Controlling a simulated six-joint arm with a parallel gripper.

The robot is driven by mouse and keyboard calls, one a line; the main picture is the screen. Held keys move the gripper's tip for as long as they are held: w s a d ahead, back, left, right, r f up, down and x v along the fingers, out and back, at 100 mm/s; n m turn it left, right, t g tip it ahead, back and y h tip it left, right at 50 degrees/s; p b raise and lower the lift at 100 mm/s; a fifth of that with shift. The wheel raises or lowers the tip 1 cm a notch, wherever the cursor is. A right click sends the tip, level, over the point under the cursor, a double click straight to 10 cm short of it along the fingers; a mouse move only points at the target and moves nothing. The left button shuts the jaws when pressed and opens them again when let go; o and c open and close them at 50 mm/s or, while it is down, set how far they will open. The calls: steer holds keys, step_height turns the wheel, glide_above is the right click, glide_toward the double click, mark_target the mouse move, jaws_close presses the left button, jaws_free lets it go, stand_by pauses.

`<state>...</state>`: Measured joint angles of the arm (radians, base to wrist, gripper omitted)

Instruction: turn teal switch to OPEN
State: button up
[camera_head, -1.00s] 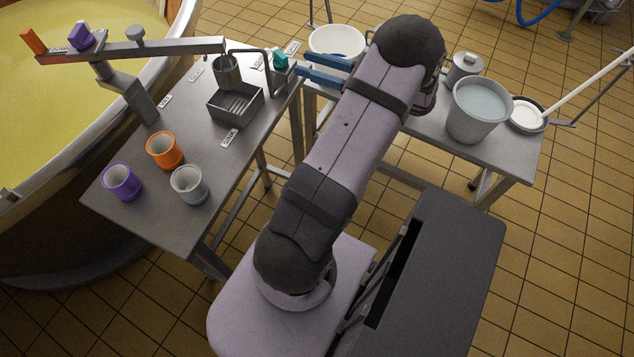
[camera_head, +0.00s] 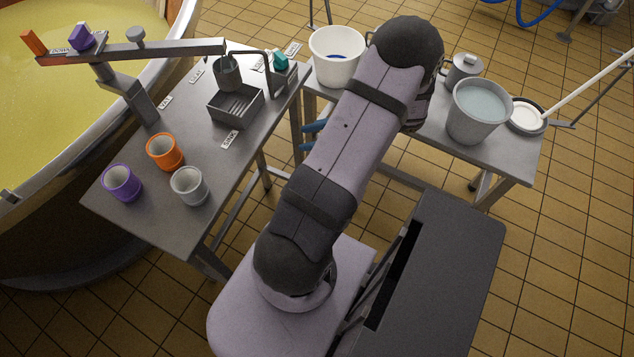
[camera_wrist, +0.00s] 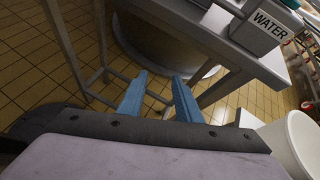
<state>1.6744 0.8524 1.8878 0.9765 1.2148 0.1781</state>
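The teal switch (camera_head: 280,60) sits on top of a grey box (camera_head: 284,78) at the far right corner of the left table. Small labels lie beside it, too small to read surely. My gripper (camera_head: 304,138) is below and to the right of the switch in the head view, beside the table's right edge, apart from the switch. In the wrist view its two blue fingers (camera_wrist: 160,80) are spread with nothing between them.
The left table (camera_head: 155,215) holds purple, orange and grey cups (camera_head: 189,186), a metal tray and a grey pot. A white bucket (camera_head: 337,57) and a water-filled pail (camera_head: 477,110) stand on the right table. The white bucket shows close by in the wrist view (camera_wrist: 292,145).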

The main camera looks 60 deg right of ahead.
steer(key=s+a+f+n+g+y, duration=0.2)
steer(key=s+a+n+g, duration=0.3)
steer(key=a, duration=0.4)
steer(key=shift+s+a+f+n+g+p, duration=0.3)
steer(key=shift+s+f+p, duration=0.1)
steer(key=shift+s+f, duration=0.5)
steer(key=m+t+h+b, duration=0.4)
steer(key=m+t+h, duration=0.8)
steer(key=m, duration=0.4)
glide_toward(286, 60)
steer(key=shift+g+h, duration=0.3)
steer(key=shift+g, duration=0.2)
steer(key=x, duration=0.4)
steer(key=shift+w, duration=0.35)
steer(key=shift+r+p+x, duration=0.15)
steer(key=shift+r+x, duration=0.05)
steer(key=shift+x, duration=1.65)
steer(key=shift+r+p+x, duration=0.15)
steer(key=shift+x, duration=1.75)
